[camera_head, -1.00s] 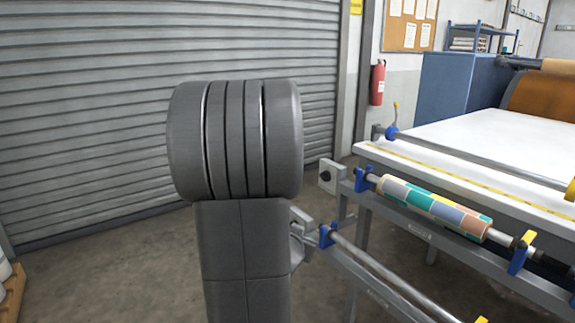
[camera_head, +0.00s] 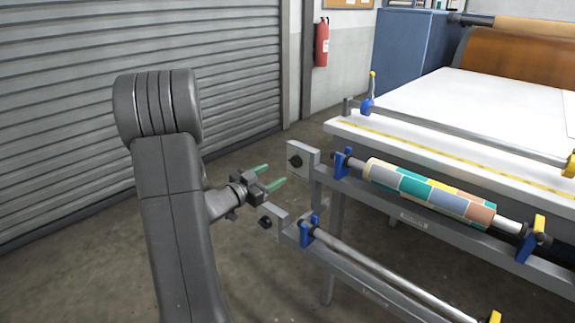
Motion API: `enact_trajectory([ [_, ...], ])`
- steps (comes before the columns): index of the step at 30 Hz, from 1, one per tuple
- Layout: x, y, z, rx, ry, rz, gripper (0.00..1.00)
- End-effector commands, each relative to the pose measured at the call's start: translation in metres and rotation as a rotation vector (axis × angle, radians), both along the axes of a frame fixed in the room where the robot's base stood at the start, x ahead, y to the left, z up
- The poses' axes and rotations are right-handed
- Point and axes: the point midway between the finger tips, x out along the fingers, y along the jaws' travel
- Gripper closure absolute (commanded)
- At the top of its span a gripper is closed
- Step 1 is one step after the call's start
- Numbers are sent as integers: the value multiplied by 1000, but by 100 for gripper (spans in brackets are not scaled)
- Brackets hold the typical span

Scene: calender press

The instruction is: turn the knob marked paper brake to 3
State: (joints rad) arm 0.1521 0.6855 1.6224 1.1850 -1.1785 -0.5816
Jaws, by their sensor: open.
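Two black knobs sit on grey box plates at the left ends of the press's front rails. The upper knob (camera_head: 295,161) is beside the roll with the coloured pattern. The lower knob (camera_head: 265,223) is beside the bare bar. No marking or number is readable, so I cannot tell which is the paper brake or where either points. My gripper (camera_head: 272,176) is open and empty, its two green-tipped fingers pointing right. In the picture it lies just left of and slightly below the upper knob, and above the lower knob. It appears apart from both.
The patterned roll (camera_head: 430,190) rests in blue and yellow brackets. The bare bar (camera_head: 380,270) runs below it. The white press table (camera_head: 480,115) fills the right. A shutter (camera_head: 60,100) stands behind my arm, and a red fire extinguisher (camera_head: 321,45) hangs on the wall.

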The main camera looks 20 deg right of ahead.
Motion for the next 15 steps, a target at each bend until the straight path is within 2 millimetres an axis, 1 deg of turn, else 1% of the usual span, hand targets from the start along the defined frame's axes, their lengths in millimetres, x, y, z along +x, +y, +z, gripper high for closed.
enact_trajectory([
  [1, 3, -12, -1, 0, -1, -6, 41],
  [6, 17, -45, -1, 0, -1, -4, 41],
  [9, 24, -61, -1, -1, 0, -2, 41],
  [15, 32, -79, -1, 0, -1, 0, 41],
])
